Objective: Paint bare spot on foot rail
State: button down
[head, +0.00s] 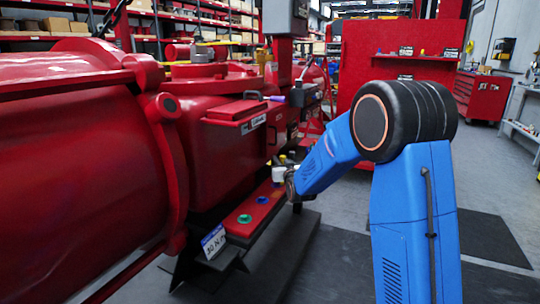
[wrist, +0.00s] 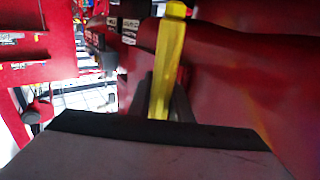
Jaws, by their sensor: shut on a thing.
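My gripper (wrist: 163,100) is shut on a yellow stick-like thing (wrist: 167,62), which points up and away in the wrist view; I cannot tell if it is a paint marker. In the head view my gripper (head: 291,186) is small and partly hidden by my blue arm, close to a low red rail (head: 237,225) along the front of the red actuator. I cannot make out a bare spot on the rail. I cannot tell whether the yellow thing touches any surface.
A green cap (head: 245,219) and a blue cap (head: 262,199) sit on the red rail, with a white thing (head: 279,173) beyond. The large red actuator (head: 80,160) fills the left. A blue-and-white sign (head: 214,241) stands at the rail's near end. Floor (head: 335,260) is clear in front.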

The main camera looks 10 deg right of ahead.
jog(key=shift+r, duration=1.6)
